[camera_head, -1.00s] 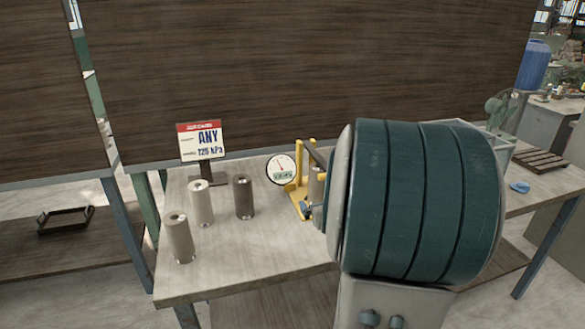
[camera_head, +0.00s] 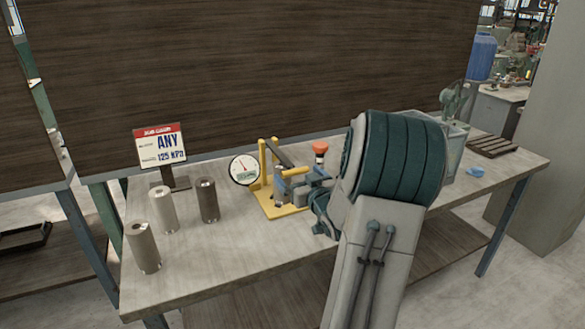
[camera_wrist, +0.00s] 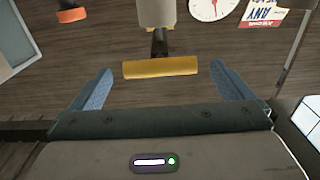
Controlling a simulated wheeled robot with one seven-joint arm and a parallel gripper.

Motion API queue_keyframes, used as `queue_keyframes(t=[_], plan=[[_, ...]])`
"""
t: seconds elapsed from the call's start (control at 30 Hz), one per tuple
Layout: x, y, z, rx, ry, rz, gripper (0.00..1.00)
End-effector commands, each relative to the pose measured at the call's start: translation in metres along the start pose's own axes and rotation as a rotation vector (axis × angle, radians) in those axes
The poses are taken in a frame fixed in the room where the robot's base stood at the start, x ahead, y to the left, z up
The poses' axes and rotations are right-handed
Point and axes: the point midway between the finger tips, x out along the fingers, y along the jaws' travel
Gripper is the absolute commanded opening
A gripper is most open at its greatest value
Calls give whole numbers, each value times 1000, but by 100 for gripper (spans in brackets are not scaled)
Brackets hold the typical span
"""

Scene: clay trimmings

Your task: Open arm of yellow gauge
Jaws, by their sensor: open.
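The yellow gauge (camera_head: 264,172) stands on the table in the head view, with a yellow frame and base and a round white dial (camera_head: 244,170) at its left. A dark arm (camera_head: 279,155) slants down from the top of its frame. My gripper (camera_head: 284,188) is at the right side of the gauge and partly hides it. In the wrist view my gripper (camera_wrist: 161,70) is open, its blue fingers either side of a yellow bar (camera_wrist: 160,68) that shows between the tips. A grey cylinder (camera_wrist: 157,12) shows beyond the bar.
Several cylinders, such as a dark one (camera_head: 207,201), stand left of the gauge. A sign (camera_head: 160,147) reading ANY and 125 kPa stands behind them. A red-orange knob (camera_head: 320,147) is right of the gauge.

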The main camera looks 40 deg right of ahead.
Motion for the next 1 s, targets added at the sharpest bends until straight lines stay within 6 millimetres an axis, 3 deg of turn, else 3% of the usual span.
queue_keyframes(t=[0.1,0.3,0.67,0.87,1.0], plan=[[22,-1,0,3,0,-2,100],[44,-1,0,1,0,-1,100],[49,0,0,0,-1,0,100],[48,0,0,0,-1,0,50],[49,-2,-2,0,-4,-2,50]])
